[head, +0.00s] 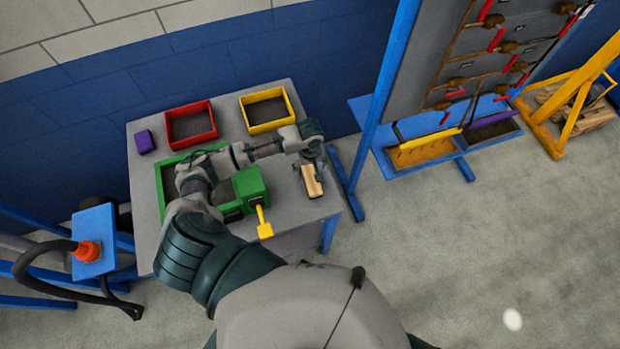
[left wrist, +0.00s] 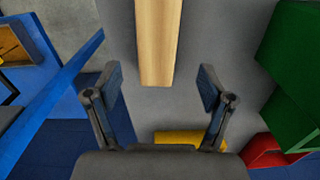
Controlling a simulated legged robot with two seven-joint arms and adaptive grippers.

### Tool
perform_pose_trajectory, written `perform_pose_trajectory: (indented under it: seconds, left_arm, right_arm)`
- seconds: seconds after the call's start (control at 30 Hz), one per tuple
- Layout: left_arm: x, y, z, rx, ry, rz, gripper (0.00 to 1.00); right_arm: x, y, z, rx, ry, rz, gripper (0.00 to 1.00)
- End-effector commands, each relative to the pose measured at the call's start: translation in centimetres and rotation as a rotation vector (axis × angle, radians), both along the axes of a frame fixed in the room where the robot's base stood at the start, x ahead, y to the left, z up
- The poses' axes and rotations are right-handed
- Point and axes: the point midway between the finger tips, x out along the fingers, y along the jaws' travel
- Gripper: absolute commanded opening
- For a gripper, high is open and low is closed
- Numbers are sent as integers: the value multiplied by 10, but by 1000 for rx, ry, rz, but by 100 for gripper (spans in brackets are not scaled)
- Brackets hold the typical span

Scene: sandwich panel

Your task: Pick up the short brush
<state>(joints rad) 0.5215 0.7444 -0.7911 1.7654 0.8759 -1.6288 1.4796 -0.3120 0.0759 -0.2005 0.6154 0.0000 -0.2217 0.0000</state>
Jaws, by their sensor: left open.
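The short brush (head: 312,183) appears as a pale wooden bar lying near the right edge of the grey table; I cannot make out its bristles. In the left wrist view, its wooden bar (left wrist: 157,42) runs from the top edge down to the middle of the picture. My left gripper (head: 314,163) is over the far end of the bar in the head view. Its fingers (left wrist: 160,80) are spread wide, one on each side of the bar's near end, with clear gaps and no contact visible. My right gripper is not in view.
The grey table (head: 287,217) also holds a green device (head: 250,186) with a yellow handle (head: 264,222), a red bin (head: 191,123), a yellow bin (head: 267,110) and a purple block (head: 145,142). A blue-framed rack (head: 387,85) stands to the right.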

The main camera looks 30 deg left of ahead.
Motion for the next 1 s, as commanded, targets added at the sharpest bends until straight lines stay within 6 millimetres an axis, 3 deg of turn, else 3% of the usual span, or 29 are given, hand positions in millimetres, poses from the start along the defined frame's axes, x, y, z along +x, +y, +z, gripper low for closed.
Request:
perform_pose_trajectory:
  seconds: [0.17, 0.27, 0.57, 0.83, 0.87, 1.0]
  left_arm:
    - [0, -3, -19, 2, -2, -1, 81]
    - [-1, -4, -25, 3, -1, -2, 81]
    - [-4, -1, -70, 0, 0, -1, 81]
    - [-4, -1, -75, -1, -4, -2, 81]
    - [-4, -1, -75, -1, -4, -2, 79]
    - [-3, -1, -74, 0, -3, -2, 44]
  right_arm:
    - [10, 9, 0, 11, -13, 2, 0]
    - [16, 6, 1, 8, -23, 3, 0]
    - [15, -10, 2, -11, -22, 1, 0]
    - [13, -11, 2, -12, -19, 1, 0]
    - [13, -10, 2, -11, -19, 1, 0]
    - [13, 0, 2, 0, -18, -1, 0]
